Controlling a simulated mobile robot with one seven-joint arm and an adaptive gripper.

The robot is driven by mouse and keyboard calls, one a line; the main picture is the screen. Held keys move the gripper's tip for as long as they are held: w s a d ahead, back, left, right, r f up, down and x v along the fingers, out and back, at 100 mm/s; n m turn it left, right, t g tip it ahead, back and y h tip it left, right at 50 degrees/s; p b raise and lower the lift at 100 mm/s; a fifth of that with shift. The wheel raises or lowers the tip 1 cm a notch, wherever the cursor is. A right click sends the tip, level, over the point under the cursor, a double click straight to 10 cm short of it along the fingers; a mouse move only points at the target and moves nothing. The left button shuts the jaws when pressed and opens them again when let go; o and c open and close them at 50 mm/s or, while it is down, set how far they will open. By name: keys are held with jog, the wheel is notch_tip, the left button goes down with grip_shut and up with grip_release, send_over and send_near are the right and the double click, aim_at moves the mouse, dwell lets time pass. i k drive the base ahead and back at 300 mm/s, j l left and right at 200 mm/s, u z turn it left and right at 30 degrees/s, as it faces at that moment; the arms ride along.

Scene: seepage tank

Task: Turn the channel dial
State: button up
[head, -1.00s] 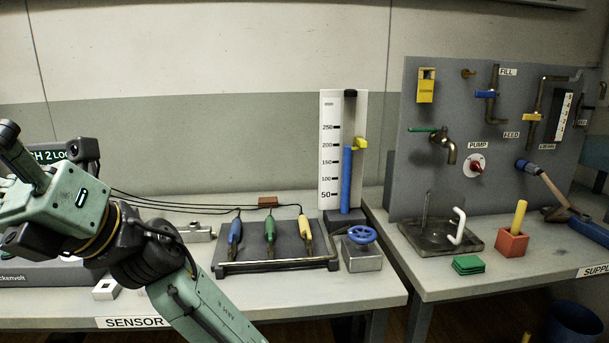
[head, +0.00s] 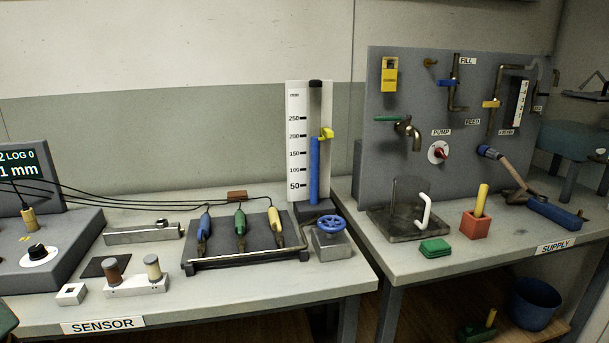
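A black dial (head: 38,252) with a white disc under it sits on the sloped grey console at the far left of the head view. It is likely the channel dial; nothing covers it. Above it a dark display (head: 18,166) shows "2 LOG 0" and "1 mm" in pale letters; its left part is cut off by the picture edge. A brass plug (head: 29,218) with a black cable stands on the console behind the dial. My gripper is not in view; only a small green piece, probably of my arm, shows at the lower left edge.
In front of the console are a white block (head: 71,294) and a holder with two capped cylinders (head: 137,276). A rack with blue, green and yellow probes (head: 240,240) stands right of them. Cables run from it leftward. A blue handwheel (head: 331,226) stands further right.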

aim_at(37, 251)
jog(key=u, duration=1.45)
